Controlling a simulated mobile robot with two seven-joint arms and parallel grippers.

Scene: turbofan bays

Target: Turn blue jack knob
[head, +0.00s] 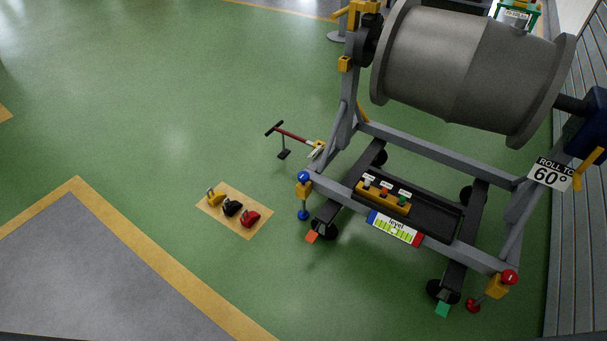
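The blue jack knob (303,177) is a blue ball on top of a yellow jack body (303,190) at the front left corner of the grey engine stand. A blue foot (303,215) shows below the jack, close to the floor; I cannot tell if it touches. A level (395,228) with a yellow-green face sits on the stand's front beam; its exact reading is too small to tell. Neither of my grippers is in view, and nothing touches the knob.
The stand carries a large grey cylinder (460,65). A red jack knob (509,277) is at its right corner. A red-handled tow bar (292,134) sticks out left. A tan mat (211,205) holds yellow, black and red chocks. Green floor left of the stand is mostly clear.

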